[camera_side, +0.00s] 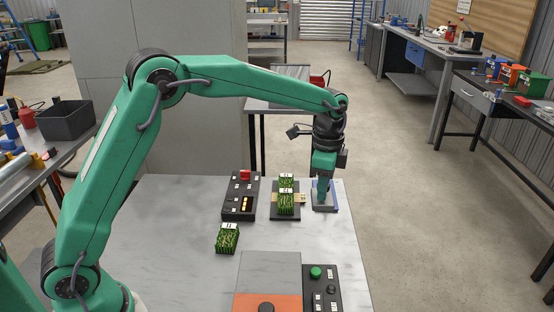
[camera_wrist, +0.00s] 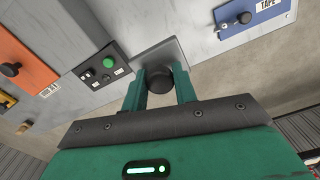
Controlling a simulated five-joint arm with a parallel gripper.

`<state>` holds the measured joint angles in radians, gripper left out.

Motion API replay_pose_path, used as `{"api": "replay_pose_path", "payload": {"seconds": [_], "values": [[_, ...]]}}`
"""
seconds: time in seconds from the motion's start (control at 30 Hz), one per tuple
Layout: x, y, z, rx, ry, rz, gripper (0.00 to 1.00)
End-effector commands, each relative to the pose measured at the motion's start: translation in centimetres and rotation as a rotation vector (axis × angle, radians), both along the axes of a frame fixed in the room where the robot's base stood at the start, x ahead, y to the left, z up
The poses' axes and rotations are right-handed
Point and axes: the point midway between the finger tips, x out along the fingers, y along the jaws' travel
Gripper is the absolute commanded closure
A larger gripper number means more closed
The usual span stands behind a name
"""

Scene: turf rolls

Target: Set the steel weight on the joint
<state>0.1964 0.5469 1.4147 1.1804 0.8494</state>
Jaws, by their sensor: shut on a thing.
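The steel weight (camera_side: 331,209) is a grey slab at the right edge of the worktable in the side view. The wrist view shows its slab (camera_wrist: 150,60) and a dark round knob between the fingers. My gripper (camera_side: 323,200) points down over it, shut on the knob; it also shows in the wrist view (camera_wrist: 159,82). I cannot tell whether the slab touches the table. Left of it, two green turf pieces (camera_side: 286,205) sit one behind the other on a dark board (camera_side: 283,217). The joint between them is hard to make out.
Another turf piece (camera_side: 227,240) lies front left. A dark control box (camera_side: 240,204) with a red button stands left of the board. A green-button box (camera_side: 318,285) and an orange panel (camera_side: 250,302) are in front. A blue plate marked TAPE (camera_wrist: 239,22) shows in the wrist view.

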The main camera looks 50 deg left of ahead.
Motion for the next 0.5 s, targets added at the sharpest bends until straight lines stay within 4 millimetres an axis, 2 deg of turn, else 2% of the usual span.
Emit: {"api": "replay_pose_path", "payload": {"seconds": [0.03,0.2,0.33,0.5], "values": [[0.5,1.5,0.5,-0.001,-0.005,0.006,1.0],[1.4,5.3,1.7,0.0,-0.004,0.004,1.0],[1.7,7.2,2.2,-0.001,-0.003,0.001,1.0],[1.9,8.0,2.5,0.0,-0.002,-0.001,1.0]]}}
